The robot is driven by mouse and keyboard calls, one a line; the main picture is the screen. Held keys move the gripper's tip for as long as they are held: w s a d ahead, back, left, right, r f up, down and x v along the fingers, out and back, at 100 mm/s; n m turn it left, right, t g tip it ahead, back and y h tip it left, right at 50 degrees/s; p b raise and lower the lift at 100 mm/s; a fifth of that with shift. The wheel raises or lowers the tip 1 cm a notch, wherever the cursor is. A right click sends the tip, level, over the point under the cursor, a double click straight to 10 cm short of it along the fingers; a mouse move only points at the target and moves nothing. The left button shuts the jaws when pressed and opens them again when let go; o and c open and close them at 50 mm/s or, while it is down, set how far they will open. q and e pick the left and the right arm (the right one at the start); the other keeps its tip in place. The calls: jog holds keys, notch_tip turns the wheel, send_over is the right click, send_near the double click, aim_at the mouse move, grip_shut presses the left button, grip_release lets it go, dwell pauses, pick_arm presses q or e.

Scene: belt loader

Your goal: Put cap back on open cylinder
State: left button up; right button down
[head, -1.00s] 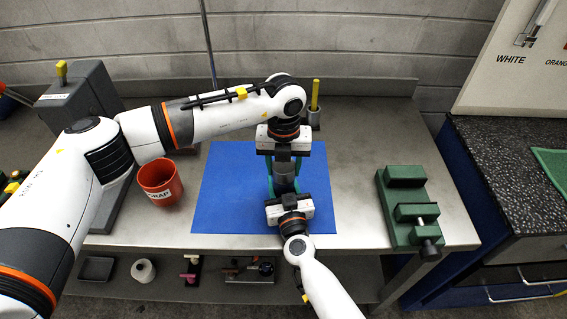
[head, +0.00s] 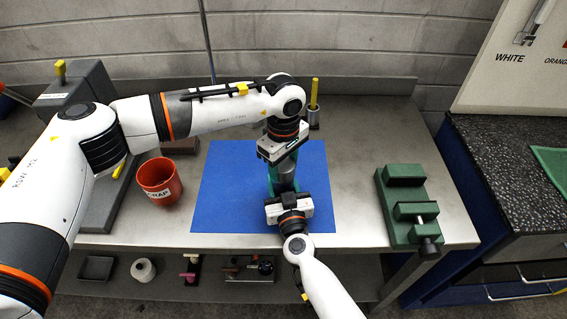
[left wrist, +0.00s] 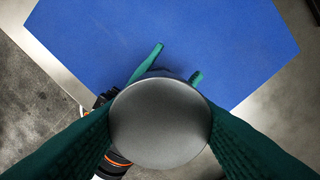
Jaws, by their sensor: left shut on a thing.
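The cap is the smooth grey round disc (left wrist: 160,122) in the left wrist view. My left gripper (head: 284,164) is shut on it, with one green finger on each side. The cylinder (head: 287,184) is a grey upright body over the blue mat, below my left gripper. My right gripper (head: 283,190) reaches in from the front, its green fingers on both sides of the cylinder. Those fingertips also show past the cap in the left wrist view. The cap covers most of the cylinder there, so I cannot tell whether they touch or how well they line up.
The blue mat (head: 225,190) lies on the metal bench. A red scrap cup (head: 160,183) stands at left and a green vise (head: 408,208) at right. A holder with a yellow stick (head: 315,95) stands behind my left gripper. Bench between mat and vise is clear.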

pick_arm(q)
jog(key=m, duration=1.2)
jog(key=shift+a, duration=0.1)
jog(key=o, duration=1)
jog(key=shift+r, duration=2.25)
jog(key=shift+c, duration=0.6)
